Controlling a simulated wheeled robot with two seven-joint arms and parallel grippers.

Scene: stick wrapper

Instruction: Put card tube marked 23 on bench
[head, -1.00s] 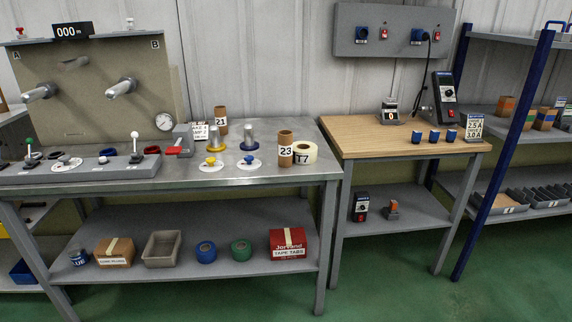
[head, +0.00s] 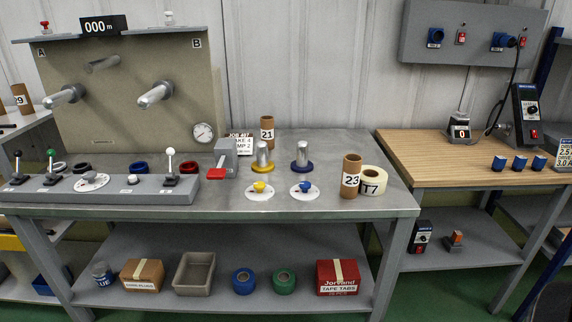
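The card tube marked 23 (head: 351,176) is a brown cylinder with a white label. It stands upright near the right end of the grey metal bench (head: 330,208), just left of a cream tape roll marked T7 (head: 374,183). I cannot tell whether the tube and roll touch. Another brown tube marked 21 (head: 267,130) stands farther back on the same bench. A third tube, its label partly cut off and ending in 9 (head: 22,101), is at the far left. Neither gripper shows in the head view.
Two metal posts, on a yellow base (head: 262,158) and a blue base (head: 302,158), stand left of tube 23. A lever panel (head: 110,191) fills the left front. The metal top ahead of the posts is partly clear.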

